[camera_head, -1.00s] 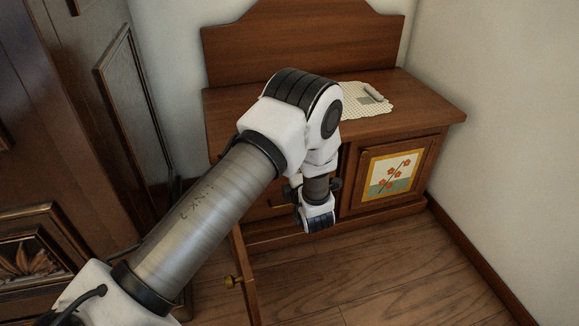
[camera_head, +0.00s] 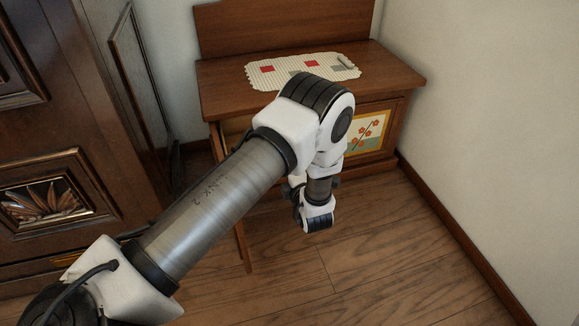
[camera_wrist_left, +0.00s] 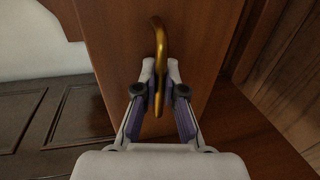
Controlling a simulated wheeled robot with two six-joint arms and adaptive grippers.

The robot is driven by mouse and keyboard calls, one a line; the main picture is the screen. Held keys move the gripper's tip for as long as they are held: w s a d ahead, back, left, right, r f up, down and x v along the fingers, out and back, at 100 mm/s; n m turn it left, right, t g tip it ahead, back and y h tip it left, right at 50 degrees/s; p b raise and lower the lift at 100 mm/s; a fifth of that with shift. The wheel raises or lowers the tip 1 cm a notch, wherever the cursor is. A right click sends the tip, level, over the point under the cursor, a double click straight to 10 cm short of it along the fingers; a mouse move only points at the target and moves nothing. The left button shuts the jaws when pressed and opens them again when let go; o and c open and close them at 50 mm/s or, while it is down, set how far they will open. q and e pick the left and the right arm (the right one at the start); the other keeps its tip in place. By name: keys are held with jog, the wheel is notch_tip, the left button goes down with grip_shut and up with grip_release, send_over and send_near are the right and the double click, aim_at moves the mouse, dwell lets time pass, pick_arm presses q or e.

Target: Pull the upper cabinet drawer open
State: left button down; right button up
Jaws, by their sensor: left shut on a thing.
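The wooden cabinet (camera_head: 385,75) stands against the back wall, with my left arm across its left front. In the left wrist view, a brass handle (camera_wrist_left: 160,38) sits on a brown wooden front (camera_wrist_left: 110,50). My left gripper (camera_wrist_left: 160,85) is shut on this handle, one finger on each side. In the head view, my left wrist hangs down in front of the cabinet; the fingertips and the handle are hidden there. My right gripper is not in view.
A patterned cloth (camera_head: 290,72) lies on the cabinet top. A painted flower panel (camera_head: 368,132) is on the right front. A narrow wooden panel (camera_head: 243,247) juts forward at the left. A carved armoire (camera_head: 60,150) stands at the left. The wood floor (camera_head: 400,240) is clear at the right.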

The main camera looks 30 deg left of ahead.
pick_arm(q)
jog(key=shift+s, duration=0.1)
jog(key=c, duration=1.5)
grip_release()
jog(key=shift+c, duration=0.2)
jog(key=shift+d, duration=0.15)
jog(key=v, duration=0.7)
jog(key=shift+s, duration=0.15)
jog(key=shift+d, duration=0.1)
